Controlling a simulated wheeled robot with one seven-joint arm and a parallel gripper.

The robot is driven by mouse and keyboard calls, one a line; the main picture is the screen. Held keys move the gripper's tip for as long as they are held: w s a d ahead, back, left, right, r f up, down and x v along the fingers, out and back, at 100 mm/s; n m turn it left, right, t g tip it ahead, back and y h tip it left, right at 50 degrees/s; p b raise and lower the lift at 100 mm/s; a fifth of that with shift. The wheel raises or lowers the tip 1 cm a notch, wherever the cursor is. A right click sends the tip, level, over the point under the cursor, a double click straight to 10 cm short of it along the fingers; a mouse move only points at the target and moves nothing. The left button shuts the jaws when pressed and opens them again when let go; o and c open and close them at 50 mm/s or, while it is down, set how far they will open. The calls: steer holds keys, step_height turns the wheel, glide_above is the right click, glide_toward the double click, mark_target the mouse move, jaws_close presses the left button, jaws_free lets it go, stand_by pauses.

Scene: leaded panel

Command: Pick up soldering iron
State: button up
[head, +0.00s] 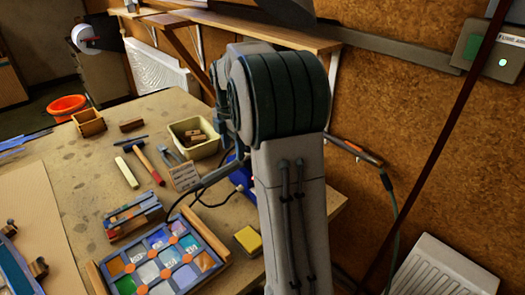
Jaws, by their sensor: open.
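What looks like the soldering iron (362,152) shows to the right of my arm, a slim rod with a brownish handle, tilted down to the right. A grey-green cable runs from its right end down past the table's right edge. Its left end is hidden behind my arm. My arm stands large in the middle of the view, and its far side bends down behind the elbow. My gripper is hidden behind the arm, so its place relative to the iron cannot be seen.
The worktable (85,175) holds a glass panel (160,265), a yellow sponge (248,240), a hammer (147,165), a cream bin (197,135) and a wooden box (88,122). A blue object (240,178) is partly behind my arm. A radiator (440,268) stands at right.

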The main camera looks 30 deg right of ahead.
mark_target(233, 162)
steer(key=f, duration=0.3)
steer(key=f+p, duration=0.1)
steer(key=f, duration=0.3)
steer(key=shift+a+f, duration=0.2)
steer(key=shift+f, duration=0.1)
jaws_close()
steer(key=shift+r, duration=0.1)
